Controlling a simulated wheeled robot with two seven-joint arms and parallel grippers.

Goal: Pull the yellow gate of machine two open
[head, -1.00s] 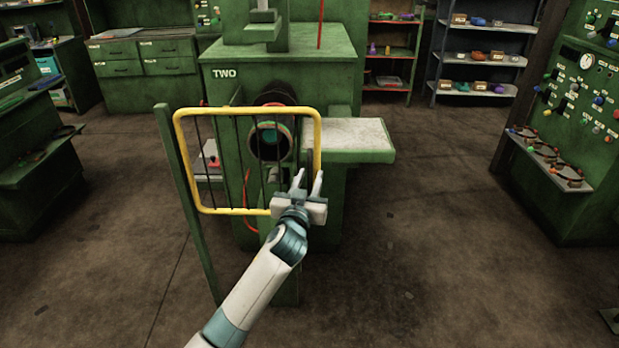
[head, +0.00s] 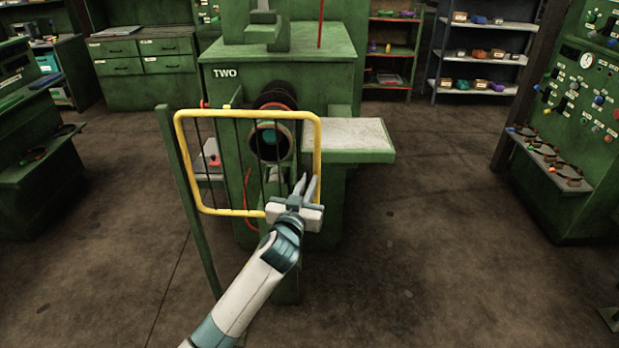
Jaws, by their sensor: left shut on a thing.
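The yellow gate (head: 250,113) is a rounded frame with thin dark bars. It hangs on a green post (head: 189,200) at its left and stands in front of the round opening (head: 270,141) of machine two (head: 280,75), which is green and marked TWO. My left gripper (head: 308,182) is at the lower part of the gate's right upright, its fingers shut on it. The fingers hide part of that upright, and the gripper body covers the lower right corner. My right gripper is not in view.
A pale-topped side table (head: 348,136) juts from the machine just right of the gate. A green control panel (head: 570,110) stands at the far right. The floor (head: 420,240) between is clear, as is the floor left of the post.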

